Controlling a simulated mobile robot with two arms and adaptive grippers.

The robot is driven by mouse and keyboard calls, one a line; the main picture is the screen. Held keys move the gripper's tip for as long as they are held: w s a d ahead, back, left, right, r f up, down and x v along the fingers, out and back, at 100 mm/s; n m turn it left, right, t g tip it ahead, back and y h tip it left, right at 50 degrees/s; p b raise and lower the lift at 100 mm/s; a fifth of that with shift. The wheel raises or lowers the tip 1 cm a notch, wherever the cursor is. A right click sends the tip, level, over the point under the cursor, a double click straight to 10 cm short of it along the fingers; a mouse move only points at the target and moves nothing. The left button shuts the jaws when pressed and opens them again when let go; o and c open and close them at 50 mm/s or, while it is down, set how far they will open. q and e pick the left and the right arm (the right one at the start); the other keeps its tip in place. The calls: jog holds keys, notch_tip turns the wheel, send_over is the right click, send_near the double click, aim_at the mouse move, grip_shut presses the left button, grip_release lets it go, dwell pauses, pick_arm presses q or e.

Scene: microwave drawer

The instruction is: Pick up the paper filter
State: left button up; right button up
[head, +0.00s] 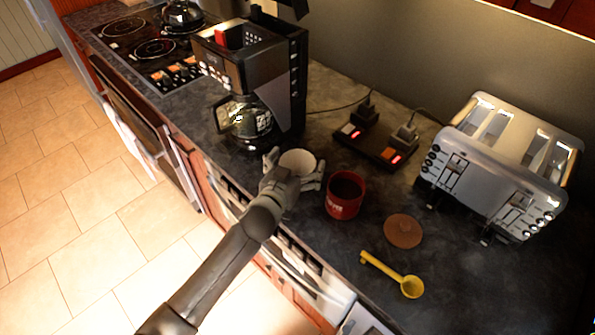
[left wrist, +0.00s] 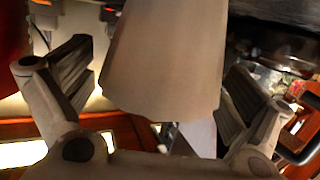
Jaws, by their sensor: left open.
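The white paper filter (head: 298,160) stands on the dark counter just in front of the coffee maker, its round opening facing up. In the left wrist view the paper filter (left wrist: 165,60) is a large beige tapered shape between my fingers. My left gripper (head: 295,172) is open, with one finger on each side of the filter. In the left wrist view, gaps show between the filter and both fingers of my left gripper (left wrist: 160,82). The filter's lower part is partly hidden by my gripper in the head view. My right gripper is not in view.
The coffee maker (head: 252,60) with its glass pot (head: 245,122) stands behind left. A red mug (head: 344,196) is close on the right. Farther right are a brown lid (head: 403,231), a yellow scoop (head: 398,276), a toaster (head: 500,165) and a switched power strip (head: 375,146).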

pick_arm(q)
jog(key=shift+c, duration=0.5)
jog(key=c, duration=0.6)
jog(key=shift+r, duration=0.1)
